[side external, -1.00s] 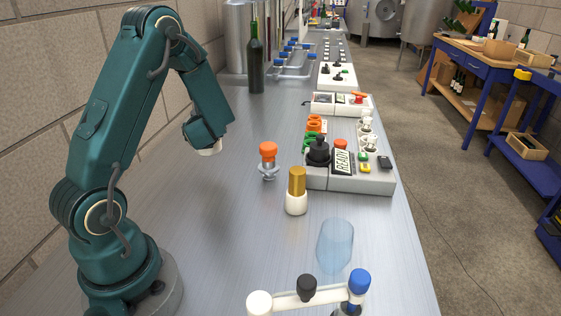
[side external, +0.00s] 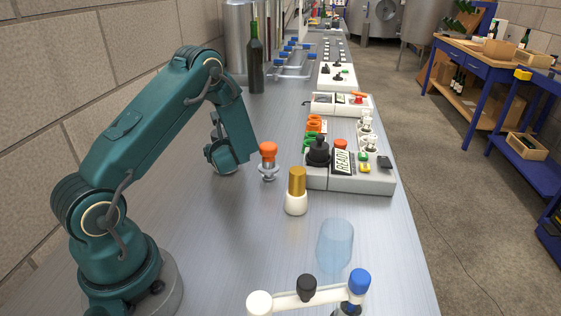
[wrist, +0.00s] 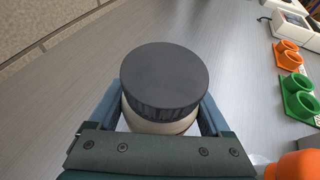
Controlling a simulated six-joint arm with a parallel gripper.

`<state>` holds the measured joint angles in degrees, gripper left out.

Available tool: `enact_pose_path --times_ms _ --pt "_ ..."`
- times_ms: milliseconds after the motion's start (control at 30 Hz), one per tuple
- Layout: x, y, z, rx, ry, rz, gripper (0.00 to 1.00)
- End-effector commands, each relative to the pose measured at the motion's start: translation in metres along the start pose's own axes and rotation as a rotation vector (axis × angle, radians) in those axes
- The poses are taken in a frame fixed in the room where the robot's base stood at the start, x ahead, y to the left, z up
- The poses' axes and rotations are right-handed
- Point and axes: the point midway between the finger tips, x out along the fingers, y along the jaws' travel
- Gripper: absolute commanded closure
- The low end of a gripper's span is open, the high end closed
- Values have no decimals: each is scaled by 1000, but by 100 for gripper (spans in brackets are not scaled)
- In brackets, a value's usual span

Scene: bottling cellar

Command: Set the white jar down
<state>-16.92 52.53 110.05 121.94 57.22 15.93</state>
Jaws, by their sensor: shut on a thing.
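The white jar (wrist: 150,124) is between the fingers of my gripper in the wrist view. It has a wide dark grey lid (wrist: 165,75), and its pale body shows below the lid. My gripper (wrist: 160,110) is shut on it, one finger on each side. In the side view my gripper (side external: 222,155) is low over the metal bench, left of an orange-capped fitting (side external: 268,160). The jar is hidden there behind the gripper and arm. I cannot tell whether its base touches the bench.
A dark green bottle (side external: 255,60) stands behind. The bench (side external: 215,235) is clear in front of my gripper.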

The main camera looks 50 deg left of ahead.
Motion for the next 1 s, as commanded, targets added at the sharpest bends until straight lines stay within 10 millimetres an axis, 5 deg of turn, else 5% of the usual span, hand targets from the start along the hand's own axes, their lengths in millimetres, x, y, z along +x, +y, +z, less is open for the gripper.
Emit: enact_pose_path --times_ms 167,200,233,567,1000 --pt "1 0 -3 1 -1 0 89" --pt "1 0 -3 0 0 1 7" --pt "1 0 -3 0 0 0 0" --pt "0 0 1 -1 -1 0 0" --pt "-83 -2 1 2 -1 -8 0"
